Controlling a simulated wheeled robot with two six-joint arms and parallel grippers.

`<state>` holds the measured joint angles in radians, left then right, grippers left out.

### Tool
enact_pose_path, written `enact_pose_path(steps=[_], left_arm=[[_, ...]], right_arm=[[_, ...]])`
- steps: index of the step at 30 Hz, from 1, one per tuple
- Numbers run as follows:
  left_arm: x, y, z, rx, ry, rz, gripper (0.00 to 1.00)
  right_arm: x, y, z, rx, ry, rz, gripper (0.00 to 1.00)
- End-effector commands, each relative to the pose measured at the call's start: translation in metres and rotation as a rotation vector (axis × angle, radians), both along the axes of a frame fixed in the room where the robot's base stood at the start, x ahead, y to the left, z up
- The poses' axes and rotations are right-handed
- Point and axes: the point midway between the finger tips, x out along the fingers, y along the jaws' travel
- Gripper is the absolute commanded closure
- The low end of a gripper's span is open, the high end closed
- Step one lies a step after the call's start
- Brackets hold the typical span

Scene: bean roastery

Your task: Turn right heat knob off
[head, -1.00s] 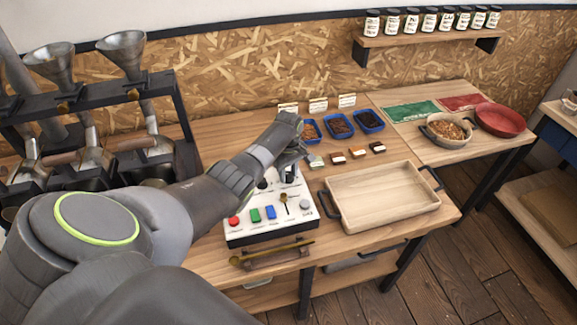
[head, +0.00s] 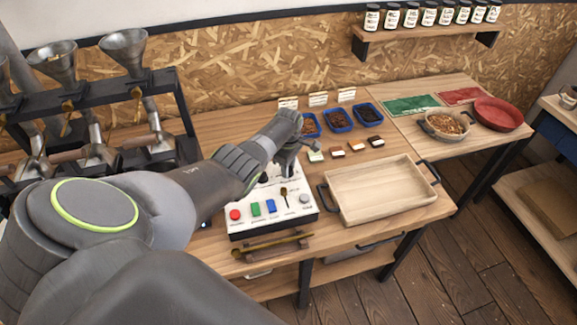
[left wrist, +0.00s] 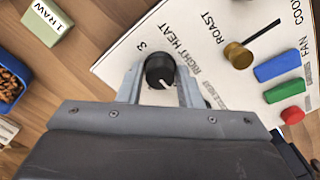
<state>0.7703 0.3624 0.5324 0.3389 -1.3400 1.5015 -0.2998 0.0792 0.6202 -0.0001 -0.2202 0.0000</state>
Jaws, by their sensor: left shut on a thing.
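The white control panel (head: 295,211) stands on the wooden table and carries several coloured buttons and knobs. In the left wrist view, the black right heat knob (left wrist: 160,71) has a white pointer line and sits by the label "RIGHT HEAT" on the panel (left wrist: 118,62). My left gripper (left wrist: 160,85) is shut on this knob, with a finger on either side of it. In the head view my left gripper (head: 285,172) is over the back of the panel and hides the knob. My right gripper is not in view.
A brass lever (left wrist: 240,55), a blue button (left wrist: 277,66) and a green button (left wrist: 284,91) sit nearby on the panel. A wooden tray (head: 375,215) stands right of it. Blue bean trays (head: 338,120) and small sample blocks (head: 337,152) lie behind. Roaster funnels (head: 123,46) stand left.

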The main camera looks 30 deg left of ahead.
Motion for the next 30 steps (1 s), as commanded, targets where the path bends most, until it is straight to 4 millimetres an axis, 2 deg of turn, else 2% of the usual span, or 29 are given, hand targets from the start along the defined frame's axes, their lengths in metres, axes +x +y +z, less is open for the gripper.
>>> enact_pose_path(steps=[6, 7, 12, 23, 30], left_arm=[[0.002, 0.001, 0.002, 0.002, -0.005, 0.001, 0.91], [0.002, 0.001, 0.002, 0.002, -0.005, 0.001, 0.67], [0.001, 0.001, 0.001, 0.001, -0.003, 0.001, 0.46], [0.001, 0.000, 0.005, 0.000, -0.001, 0.000, 0.46], [0.001, 0.001, 0.035, 0.001, -0.004, -0.001, 0.46]], right_arm=[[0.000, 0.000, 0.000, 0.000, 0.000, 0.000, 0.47], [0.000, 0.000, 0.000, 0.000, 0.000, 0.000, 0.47], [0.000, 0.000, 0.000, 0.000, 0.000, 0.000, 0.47], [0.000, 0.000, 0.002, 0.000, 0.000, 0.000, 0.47], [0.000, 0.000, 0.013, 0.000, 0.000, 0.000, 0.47]])
